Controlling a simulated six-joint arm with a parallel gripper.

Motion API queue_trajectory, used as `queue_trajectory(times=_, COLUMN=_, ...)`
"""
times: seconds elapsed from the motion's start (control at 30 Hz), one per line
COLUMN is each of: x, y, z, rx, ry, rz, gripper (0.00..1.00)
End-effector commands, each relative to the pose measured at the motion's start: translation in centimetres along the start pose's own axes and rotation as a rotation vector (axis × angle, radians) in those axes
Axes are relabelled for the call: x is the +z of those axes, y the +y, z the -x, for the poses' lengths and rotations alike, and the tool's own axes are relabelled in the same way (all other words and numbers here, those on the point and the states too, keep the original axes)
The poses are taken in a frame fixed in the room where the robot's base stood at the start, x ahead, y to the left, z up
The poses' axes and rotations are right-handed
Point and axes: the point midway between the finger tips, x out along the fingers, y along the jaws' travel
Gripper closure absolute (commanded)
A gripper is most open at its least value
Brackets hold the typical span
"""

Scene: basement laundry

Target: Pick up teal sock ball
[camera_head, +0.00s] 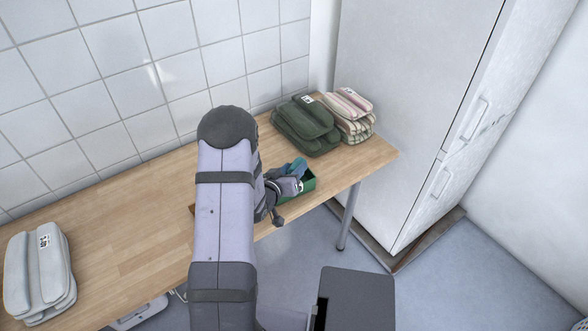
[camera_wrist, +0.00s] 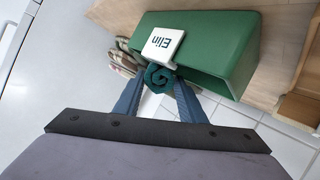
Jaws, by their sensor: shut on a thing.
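The teal sock ball (camera_wrist: 158,77) is a rolled spiral, seen in the wrist view between the tips of my blue gripper fingers. My gripper (camera_wrist: 160,84) is shut on it. A green open box (camera_wrist: 195,35) is just beyond the ball, with a white tag (camera_wrist: 160,45) reading "Elin" at its near edge. In the head view my gripper (camera_head: 295,172) is at the green box (camera_head: 309,184) near the table's front edge. I cannot make out the sock ball there. Whether the ball touches the box is unclear.
On the wooden table (camera_head: 120,215), dark green folded cloths (camera_head: 305,128) and striped cloths (camera_head: 348,112) stand behind the box. A grey folded stack (camera_head: 40,270) lies at far left. A white cabinet (camera_head: 410,110) stands to the right. A wooden piece (camera_wrist: 300,108) is beside the box.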

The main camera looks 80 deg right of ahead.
Motion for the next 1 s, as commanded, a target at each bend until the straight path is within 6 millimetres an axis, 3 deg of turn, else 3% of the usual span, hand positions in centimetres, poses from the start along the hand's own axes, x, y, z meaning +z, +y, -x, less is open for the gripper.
queue_trajectory(times=0.27, x=-1.8, y=0.7, z=0.7, rx=0.001, ry=0.003, rz=-0.003, gripper=0.89)
queue_trajectory(times=0.73, x=-7.3, y=2.9, z=3.0, rx=0.001, ry=0.004, rz=-0.002, gripper=0.89)
queue_trajectory(times=1.0, x=-8.4, y=3.4, z=3.5, rx=0.0, ry=0.001, rz=-0.001, gripper=0.89)
